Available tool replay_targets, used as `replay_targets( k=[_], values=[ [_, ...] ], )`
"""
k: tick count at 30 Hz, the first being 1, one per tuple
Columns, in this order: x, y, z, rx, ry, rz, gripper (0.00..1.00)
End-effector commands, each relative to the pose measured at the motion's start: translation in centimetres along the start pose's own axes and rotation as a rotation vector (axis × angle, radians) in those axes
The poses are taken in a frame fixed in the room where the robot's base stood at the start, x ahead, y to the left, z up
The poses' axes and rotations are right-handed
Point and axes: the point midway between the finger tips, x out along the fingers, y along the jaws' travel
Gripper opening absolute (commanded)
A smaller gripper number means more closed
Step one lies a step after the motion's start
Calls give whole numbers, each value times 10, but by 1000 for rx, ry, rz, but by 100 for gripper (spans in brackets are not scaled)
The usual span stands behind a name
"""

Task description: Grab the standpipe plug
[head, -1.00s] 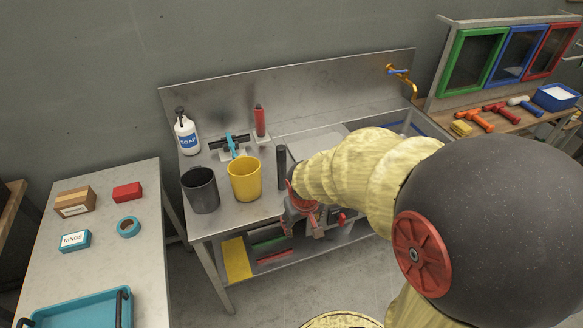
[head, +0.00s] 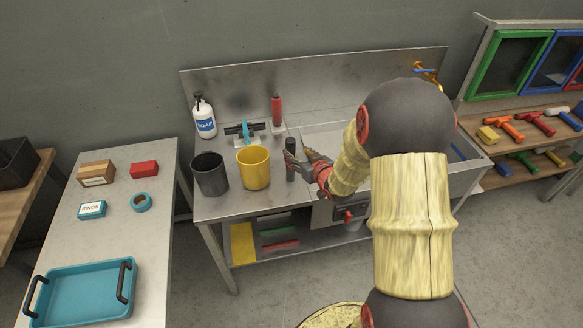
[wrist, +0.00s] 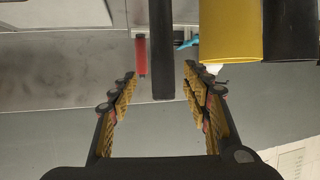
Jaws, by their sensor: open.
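The standpipe plug appears to be the dark upright cylinder (head: 290,173) on the steel sink bench, right of the yellow cup. In the wrist view the dark cylinder (wrist: 162,60) runs down from the top edge, between the lines of my two fingers. My gripper (head: 303,157) is open and empty, close to the cylinder on its right side. In the wrist view my open gripper (wrist: 160,72) has a finger on each side of the cylinder, with gaps showing. I cannot tell how far the cylinder reaches between the pads.
A yellow cup (head: 254,168) and a dark grey cup (head: 210,175) stand left of the cylinder. The sink basin lies to the right.

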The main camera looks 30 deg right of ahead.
Motion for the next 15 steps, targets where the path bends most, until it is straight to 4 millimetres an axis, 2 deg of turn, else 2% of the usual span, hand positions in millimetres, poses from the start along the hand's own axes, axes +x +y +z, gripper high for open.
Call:
replay_targets(
  k=[10, 15],
  values=[
    [43, -5, 11, 0, -4, -2, 48],
    [59, -4, 9, 0, -3, 0, 48]
  ],
)
